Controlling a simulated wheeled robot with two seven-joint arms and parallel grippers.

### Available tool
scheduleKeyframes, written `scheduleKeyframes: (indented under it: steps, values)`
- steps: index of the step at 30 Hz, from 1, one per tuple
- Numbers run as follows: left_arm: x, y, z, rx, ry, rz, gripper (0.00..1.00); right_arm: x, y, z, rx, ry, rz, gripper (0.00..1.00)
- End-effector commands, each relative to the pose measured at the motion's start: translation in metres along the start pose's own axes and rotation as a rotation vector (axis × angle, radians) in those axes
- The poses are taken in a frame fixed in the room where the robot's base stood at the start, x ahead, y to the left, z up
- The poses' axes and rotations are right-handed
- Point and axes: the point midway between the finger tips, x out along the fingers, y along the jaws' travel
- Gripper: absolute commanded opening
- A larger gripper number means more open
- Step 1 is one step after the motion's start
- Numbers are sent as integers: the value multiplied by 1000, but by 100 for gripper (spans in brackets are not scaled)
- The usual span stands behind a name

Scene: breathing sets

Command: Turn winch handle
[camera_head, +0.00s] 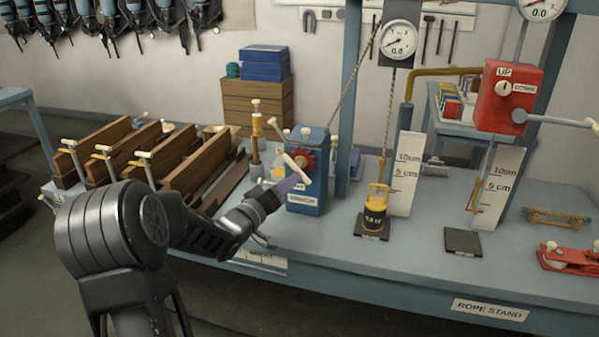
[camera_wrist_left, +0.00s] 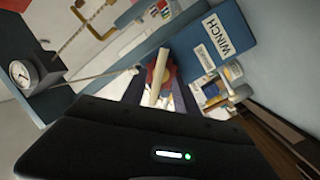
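The winch (camera_head: 306,205) is a blue box on the bench, with a red wheel (camera_head: 303,158) and a cream handle (camera_head: 293,164) on its front. My left gripper (camera_head: 291,184) reaches in from the left, its lilac fingertips close to the handle's lower part. In the left wrist view the winch (camera_wrist_left: 222,60) is tilted, and the cream handle (camera_wrist_left: 156,84) shows between my two fingers. The fingers look apart, with room on each side of the handle. I cannot tell whether either finger touches it. My right gripper is in no view.
Wooden boards with cream-handled clamps (camera_head: 145,157) stand left of the winch. A yellow-topped weight (camera_head: 375,215) on a rope is to its right. A blue post (camera_head: 348,110) rises behind. Further right is a red UP/DOWN box (camera_head: 507,97) with a lever.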

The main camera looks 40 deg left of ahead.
Motion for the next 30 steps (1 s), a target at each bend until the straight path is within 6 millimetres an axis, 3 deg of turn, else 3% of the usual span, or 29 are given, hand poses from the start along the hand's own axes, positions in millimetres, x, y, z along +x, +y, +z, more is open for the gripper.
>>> scheduleKeyframes:
  steps: [6,12,22,30]
  values:
    - [35,2,-1,-2,-2,2,36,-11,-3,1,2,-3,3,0]
    - [57,1,0,-1,-1,1,36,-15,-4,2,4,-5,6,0]
    - [60,1,0,-1,0,1,35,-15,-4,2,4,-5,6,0]
    - [60,1,0,-1,0,1,13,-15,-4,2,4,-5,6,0]
